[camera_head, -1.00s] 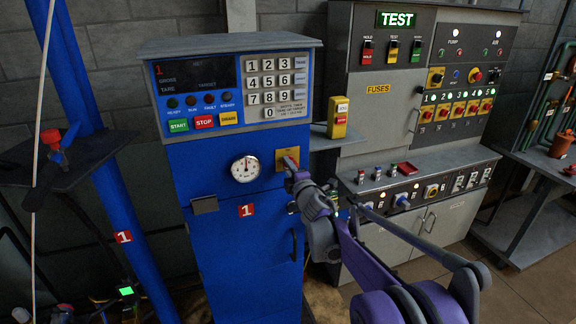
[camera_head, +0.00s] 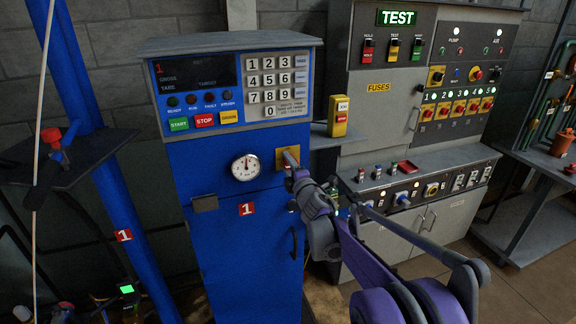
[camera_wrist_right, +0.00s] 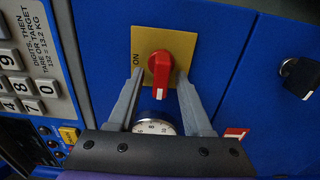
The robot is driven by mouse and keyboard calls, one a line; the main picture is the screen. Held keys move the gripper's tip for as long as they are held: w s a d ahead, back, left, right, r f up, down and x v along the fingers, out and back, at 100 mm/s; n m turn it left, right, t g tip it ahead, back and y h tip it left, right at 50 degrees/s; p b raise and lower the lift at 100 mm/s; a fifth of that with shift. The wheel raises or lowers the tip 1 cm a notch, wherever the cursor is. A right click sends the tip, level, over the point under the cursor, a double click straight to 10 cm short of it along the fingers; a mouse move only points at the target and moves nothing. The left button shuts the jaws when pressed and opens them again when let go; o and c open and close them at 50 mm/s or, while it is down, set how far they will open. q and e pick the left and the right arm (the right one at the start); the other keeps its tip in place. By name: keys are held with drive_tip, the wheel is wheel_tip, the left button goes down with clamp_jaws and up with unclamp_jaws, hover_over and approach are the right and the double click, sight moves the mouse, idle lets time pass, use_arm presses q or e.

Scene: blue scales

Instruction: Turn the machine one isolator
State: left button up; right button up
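The isolator of the blue machine marked 1 is a yellow plate (camera_wrist_right: 190,45) with a red rotary handle (camera_wrist_right: 160,70). In the right wrist view the handle's white-marked end points down the picture, toward my gripper, and the word ON is at the plate's left edge. My right gripper (camera_wrist_right: 160,80) is open, its fingers apart on either side of the handle's lower end. Contact cannot be told. In the head view the plate (camera_head: 282,154) sits right of the round gauge, and my right gripper (camera_head: 291,158) covers much of it. My left gripper is not in view.
A round gauge (camera_head: 245,167) is just left of the plate, and a keypad (camera_head: 279,86) is above. A black latch (camera_wrist_right: 298,75) is to the right in the wrist view. A yellow box (camera_head: 338,115) and the grey test console (camera_head: 380,105) stand right of the machine.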

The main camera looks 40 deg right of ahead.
drive_tip(key=shift+s, duration=0.1)
drive_tip(key=b+v, duration=0.1)
drive_tip(key=v, duration=0.9)
drive_tip(key=shift+s+b, duration=0.35)
drive_tip(key=shift+a, duration=0.1)
drive_tip(key=s+a+f+m+g+y, duration=0.2)
drive_tip(key=s+a+f+m+g, duration=0.4)
drive_tip(key=s+a+f, duration=0.5)
drive_tip(key=s+a+f+m+g+y, duration=0.3)
drive_tip(key=s+a+f+m+g, duration=0.2)
drive_tip(key=s+a+f+m, duration=0.3)
drive_tip(key=s+a+f, duration=0.3)
drive_tip(key=s+a, duration=0.2)
drive_tip(key=a, duration=0.2)
drive_tip(key=shift+a+m+g+y, duration=0.3)
drive_tip(key=shift+a+g, duration=0.1)
drive_tip(key=shift+s+d, duration=0.1)
